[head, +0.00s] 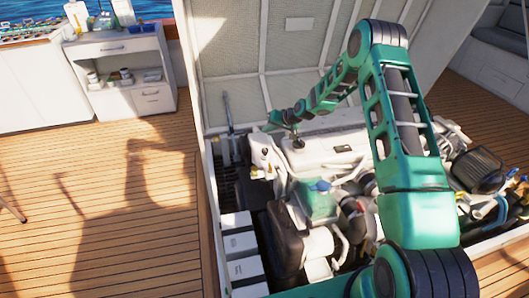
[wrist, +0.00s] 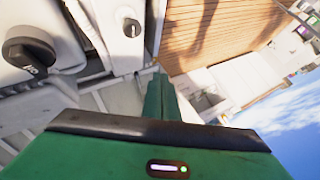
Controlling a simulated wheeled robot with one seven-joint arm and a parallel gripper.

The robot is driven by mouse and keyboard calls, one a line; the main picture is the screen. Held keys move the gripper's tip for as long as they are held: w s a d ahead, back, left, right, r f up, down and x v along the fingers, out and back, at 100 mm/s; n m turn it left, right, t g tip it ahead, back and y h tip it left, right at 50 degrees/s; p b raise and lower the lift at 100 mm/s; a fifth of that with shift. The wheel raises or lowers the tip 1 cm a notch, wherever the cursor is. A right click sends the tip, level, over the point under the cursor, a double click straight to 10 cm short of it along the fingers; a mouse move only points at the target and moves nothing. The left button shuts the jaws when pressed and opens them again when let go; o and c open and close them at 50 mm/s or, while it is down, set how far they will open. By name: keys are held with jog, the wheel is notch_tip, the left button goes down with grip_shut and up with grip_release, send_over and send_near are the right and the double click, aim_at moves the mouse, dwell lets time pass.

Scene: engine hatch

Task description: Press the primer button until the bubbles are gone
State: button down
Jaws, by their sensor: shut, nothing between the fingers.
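My gripper (head: 268,127) is at the end of my green arm, over the far left part of the open engine hatch. In the wrist view my shut, empty gripper (wrist: 158,82) points toward pale panels. A black round knob (wrist: 30,52) on a white housing is at the upper left of that view. A smaller dark round knob (wrist: 132,27) sits on a pale block right of it. In the head view a white component (head: 262,152) lies just below my gripper. I cannot tell which part is the primer button. No bubbles are discernible.
The raised hatch lid (head: 290,50) stands behind the engine bay. White boxes (head: 240,245) line its left side, and engine parts (head: 320,205) fill the middle.

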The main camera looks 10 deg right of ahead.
jog(key=shift+f, duration=0.15)
send_near(264, 149)
jog(key=shift+w+a+f, duration=0.4)
jog(key=shift+w+a, duration=0.1)
jog(key=shift+w, duration=0.2)
jog(key=shift+w+a+f, duration=0.4)
jog(key=shift+w+a, duration=0.1)
jog(key=shift+w, duration=0.25)
jog(key=shift+w+a+f, duration=0.45)
jog(key=shift+w+a, duration=0.05)
jog(key=shift+w, duration=0.2)
dwell(0.7)
jog(key=shift+f, duration=0.3)
jog(key=shift+s+f, duration=0.1)
jog(key=shift+f, duration=0.85)
dwell(1.1)
jog(key=shift+r, duration=0.1)
dwell(0.3)
jog(key=shift+r, duration=1.2)
jog(key=shift+r, duration=2.55)
